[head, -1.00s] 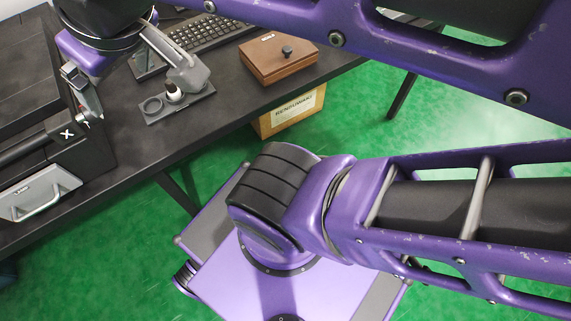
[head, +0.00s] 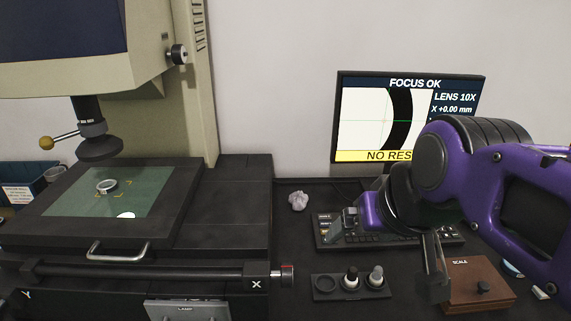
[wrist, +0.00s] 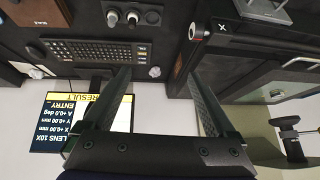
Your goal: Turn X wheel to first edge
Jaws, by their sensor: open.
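The X wheel (head: 281,275) is a small silver knob with a red tip at the right end of the stage's front bar, beside a white X. It also shows in the wrist view (wrist: 196,31). My gripper (head: 386,260) is open and empty, apart from the wheel and to its right, above the keyboard side of the bench. In the wrist view its fingers (wrist: 160,82) are spread. The monitor (head: 410,76) reads FOCUS OK, LENS 10X, X +0.00 mm. The bearing ring (head: 107,187) lies on the glass stage (head: 72,206).
A holder with small pieces (head: 350,289) stands right of the wheel. A keyboard (head: 335,238), a wooden SCALE box (head: 478,287) and a crumpled ball (head: 298,201) lie on the bench. A stage handle (head: 117,255) and LAMP drawer (head: 187,311) are left of the wheel.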

